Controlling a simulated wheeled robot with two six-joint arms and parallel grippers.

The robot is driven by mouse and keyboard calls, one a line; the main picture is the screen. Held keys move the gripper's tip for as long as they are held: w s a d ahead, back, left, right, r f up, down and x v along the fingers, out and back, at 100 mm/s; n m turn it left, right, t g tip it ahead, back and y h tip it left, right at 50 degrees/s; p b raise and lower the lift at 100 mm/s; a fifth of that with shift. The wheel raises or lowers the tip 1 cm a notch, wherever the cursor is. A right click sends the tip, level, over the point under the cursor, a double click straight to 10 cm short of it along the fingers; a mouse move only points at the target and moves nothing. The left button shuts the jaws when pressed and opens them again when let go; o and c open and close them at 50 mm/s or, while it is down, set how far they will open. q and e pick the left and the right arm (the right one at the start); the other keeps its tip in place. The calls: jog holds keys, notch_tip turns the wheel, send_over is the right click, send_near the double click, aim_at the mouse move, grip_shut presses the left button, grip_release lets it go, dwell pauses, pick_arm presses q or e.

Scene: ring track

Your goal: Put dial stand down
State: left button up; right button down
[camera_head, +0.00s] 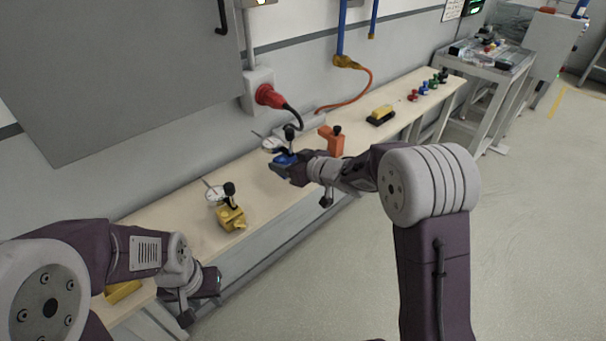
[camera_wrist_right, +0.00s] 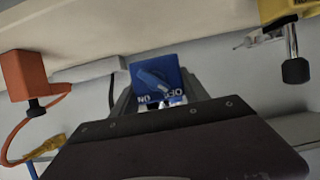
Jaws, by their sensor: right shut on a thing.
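A dial stand with a blue base (camera_head: 285,158) and a black knob and white dial above it is at the bench. My right gripper (camera_head: 285,168) is shut on it. In the right wrist view its blue face with an ON/OFF lever (camera_wrist_right: 158,80) shows just beyond the dark jaws (camera_wrist_right: 165,115). I cannot tell whether the base touches the bench top. A yellow dial stand (camera_head: 231,217) stands upright on the bench, nearer to me. An orange stand (camera_head: 333,142) is just beyond the blue one. My left gripper (camera_head: 200,295) is low by the bench's front edge; its fingertips are unclear.
The wooden bench (camera_head: 195,240) runs along the wall. A yellow-and-black block (camera_head: 381,115) and several small coloured knobs (camera_head: 425,86) are farther along it. A red plug (camera_head: 270,96) with a cable is on the wall. The floor (camera_head: 530,240) at right is clear.

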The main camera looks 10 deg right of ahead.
aim_at(280, 156)
jog(key=w+a, duration=0.2)
jog(key=shift+w+r, duration=0.2)
jog(key=shift+w, duration=0.2)
jog(key=shift+w+a+f+b, duration=0.1)
jog(key=shift+f+b, duration=0.2)
jog(key=shift+f, duration=0.2)
jog(key=shift+f+b, duration=1.55)
jog(key=shift+f, duration=1.35)
jog(key=shift+w+f, duration=0.15)
jog(key=shift+f, duration=0.15)
jog(key=shift+a+r, duration=0.1)
jog(key=shift+r, duration=0.1)
jog(key=shift+f, duration=0.15)
jog(key=c, duration=0.6)
grip_release()
jog(key=shift+f, duration=0.15)
